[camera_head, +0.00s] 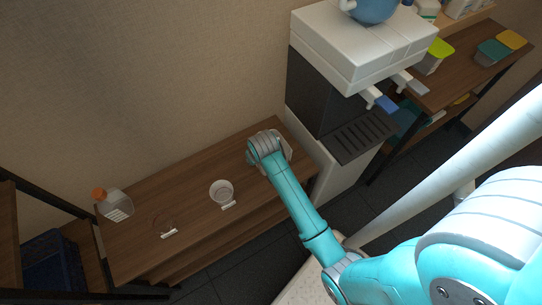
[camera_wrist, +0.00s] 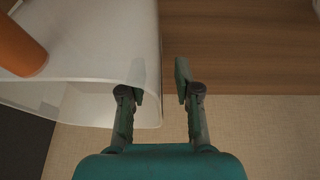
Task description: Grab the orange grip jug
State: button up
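A whitish, partly see-through vessel (camera_wrist: 90,60) with an orange cylindrical part (camera_wrist: 18,48) fills the upper left of the wrist view; it looks like the orange grip jug. In the head view my gripper (camera_head: 268,146) is low over the right end of the wooden bench, and a pale edge beside it may be this jug, mostly hidden by my arm. In the wrist view my gripper (camera_wrist: 160,88) has its fingers apart. The vessel's right wall lies between them; the left finger overlaps the vessel and the right finger is outside it. I see no firm contact.
A white coffee machine (camera_head: 365,45) stands right of the bench. The wall is behind.

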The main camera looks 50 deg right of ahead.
jog(key=shift+f, duration=0.15)
dwell(0.3)
grip_shut()
